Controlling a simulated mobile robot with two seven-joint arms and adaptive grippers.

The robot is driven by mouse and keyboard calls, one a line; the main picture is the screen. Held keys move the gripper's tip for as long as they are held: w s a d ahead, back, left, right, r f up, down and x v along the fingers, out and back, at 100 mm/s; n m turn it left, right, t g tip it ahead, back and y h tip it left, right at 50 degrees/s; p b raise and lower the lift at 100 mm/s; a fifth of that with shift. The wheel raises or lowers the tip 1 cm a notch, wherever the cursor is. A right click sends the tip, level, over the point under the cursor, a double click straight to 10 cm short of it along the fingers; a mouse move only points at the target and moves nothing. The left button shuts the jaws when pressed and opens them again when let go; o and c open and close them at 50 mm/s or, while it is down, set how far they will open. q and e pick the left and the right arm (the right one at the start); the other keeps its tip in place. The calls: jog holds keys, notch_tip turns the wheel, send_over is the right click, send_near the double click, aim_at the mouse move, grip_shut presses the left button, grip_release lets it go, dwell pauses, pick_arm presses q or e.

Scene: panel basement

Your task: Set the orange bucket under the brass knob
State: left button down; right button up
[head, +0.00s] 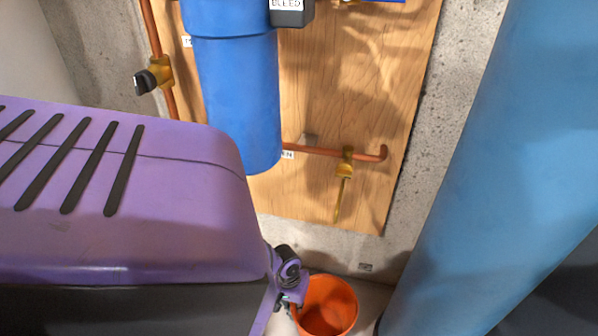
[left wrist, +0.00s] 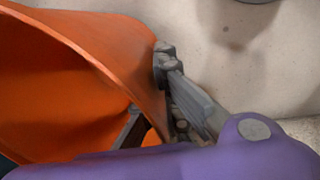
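The orange bucket (head: 327,308) stands low in the head view, near the foot of the wall and below the brass valve (head: 345,170) in the picture. This valve has a long brass piece hanging down; I cannot tell which part is the brass knob. My left gripper (head: 291,299) is at the bucket's left rim, partly hidden by my purple arm. In the left wrist view the bucket (left wrist: 75,80) fills the left side, tilted in the picture. One grey finger lies outside its wall and a dark finger part shows on the inner side, so the gripper (left wrist: 150,95) appears shut on the wall.
A blue filter housing (head: 238,95) and copper pipe (head: 315,150) are fixed to a plywood panel (head: 300,205). Another brass valve (head: 155,76) with a black handle is at the left. A large blue cylinder (head: 500,170) stands close on the bucket's right.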

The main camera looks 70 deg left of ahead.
pick_arm(q)
jog(key=shift+f, duration=0.7)
jog(key=shift+r, duration=0.15)
jog(key=c, duration=2)
grip_release()
